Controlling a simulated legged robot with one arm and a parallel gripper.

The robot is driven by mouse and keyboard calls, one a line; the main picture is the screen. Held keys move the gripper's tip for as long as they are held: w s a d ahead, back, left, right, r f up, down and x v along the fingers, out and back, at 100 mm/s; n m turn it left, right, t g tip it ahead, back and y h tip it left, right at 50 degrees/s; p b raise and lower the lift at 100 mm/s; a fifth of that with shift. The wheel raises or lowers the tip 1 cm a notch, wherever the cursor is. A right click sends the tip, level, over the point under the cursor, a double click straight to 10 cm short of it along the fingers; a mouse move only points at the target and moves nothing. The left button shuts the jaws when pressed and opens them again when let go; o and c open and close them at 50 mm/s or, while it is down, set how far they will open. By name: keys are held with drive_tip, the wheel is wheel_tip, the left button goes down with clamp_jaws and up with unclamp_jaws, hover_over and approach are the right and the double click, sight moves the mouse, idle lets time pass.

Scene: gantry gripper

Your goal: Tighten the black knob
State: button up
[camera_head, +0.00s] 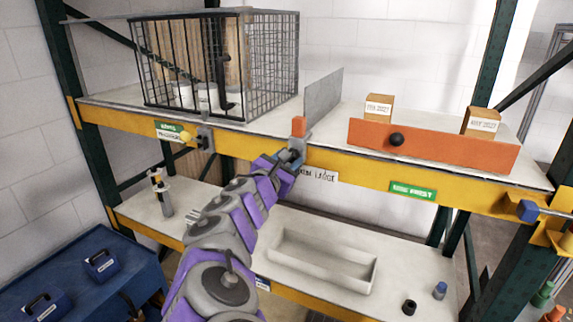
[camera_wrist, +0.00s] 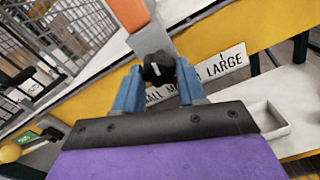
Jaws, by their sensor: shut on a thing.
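My gripper (camera_head: 290,156), with blue fingers, is at the yellow front beam of the shelf, below an orange block (camera_head: 299,126) on a grey bracket. In the wrist view my gripper (camera_wrist: 160,88) is shut on a black knob (camera_wrist: 157,68), with one finger on each side of it. The knob sits at the lower end of the grey part under the orange piece (camera_wrist: 130,12). In the head view this knob is mostly hidden by my gripper. Another black round knob (camera_head: 396,139) is on the orange panel (camera_head: 450,147) at the right, apart from my gripper.
A wire cage (camera_head: 270,65) stands on the upper shelf at left, and an upright grey plate (camera_head: 322,97) is right of it. Two boxes (camera_head: 378,107) (camera_head: 480,122) stand behind the orange panel. A yellow knob (camera_head: 185,137) sticks out left. An empty tray (camera_head: 345,275) is below.

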drive_tip(key=m+b, duration=2.1)
drive_tip(key=m, duration=0.5)
drive_tip(key=shift+d+r+m+b, duration=0.1)
drive_tip(key=shift+m+b, duration=0.2)
drive_tip(key=shift+m, duration=0.1)
drive_tip(key=shift+r, duration=0.15)
drive_tip(key=o, duration=0.9)
drive_tip(key=shift+w, duration=0.1)
drive_tip(key=shift+o, duration=0.7)
